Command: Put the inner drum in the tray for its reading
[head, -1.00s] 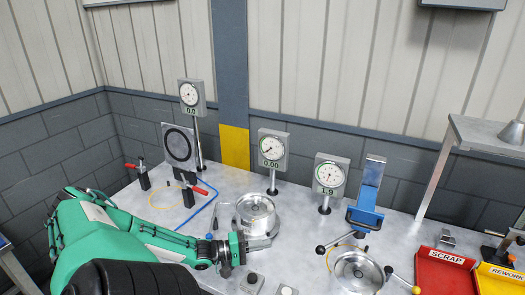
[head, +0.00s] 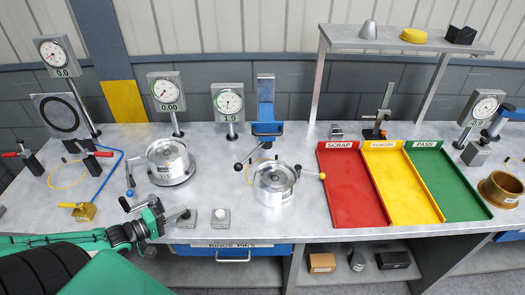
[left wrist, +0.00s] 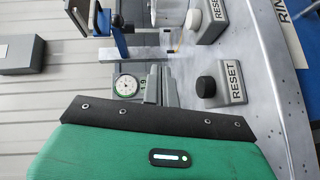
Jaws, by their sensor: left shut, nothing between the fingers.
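Two round silver drums stand on fixtures on the bench: a left drum (head: 168,158) below the 0.00 gauge (head: 167,90), and a right drum (head: 273,183) below the 1.9 gauge (head: 230,102). I cannot tell by looks which is the inner drum. The red SCRAP tray (head: 352,190), yellow REWORK tray (head: 401,188) and green PASS tray (head: 450,188) lie side by side, all empty. My left gripper (head: 178,215) is shut and empty, in front of the left drum and apart from it. My right gripper is out of view.
Two RESET buttons (head: 220,217) sit at the bench's front edge beside my left gripper. A blue clamp stand (head: 266,110) and levers with ball knobs surround the right drum. A shelf (head: 400,40) stands behind the trays. A brass ring (head: 502,188) is at far right.

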